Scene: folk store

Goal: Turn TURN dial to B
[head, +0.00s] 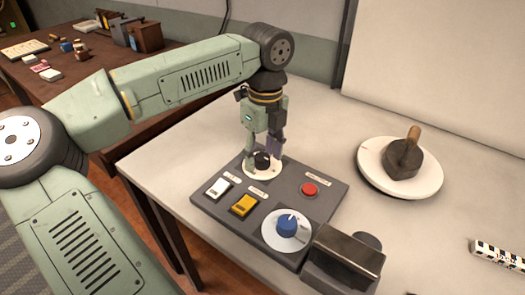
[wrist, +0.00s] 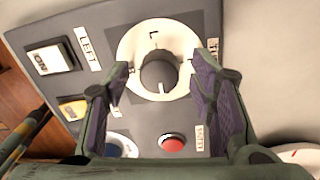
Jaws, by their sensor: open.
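A black knob (wrist: 158,70) stands on a round white dial plate (wrist: 133,42) at the back of a dark grey panel; the knob also shows in the head view (head: 262,160). An "L" is legible on the plate above the knob; other letters are partly hidden by my fingers. A light mark shows on the knob's lower side in the wrist view. A partly cut label beside the plate seems to start with "T". My gripper (wrist: 166,78) is open over the dial, its purple-padded fingers on either side of the knob, with visible gaps between. I cannot tell whether it touches the plate.
The panel (head: 225,208) also carries a white switch (head: 218,188), a yellow switch (head: 244,205), a red button (head: 309,190) and a blue knob (head: 288,225). A dark box (head: 343,258) stands at its front right. A white plate (head: 370,180) with a dark handled object lies right.

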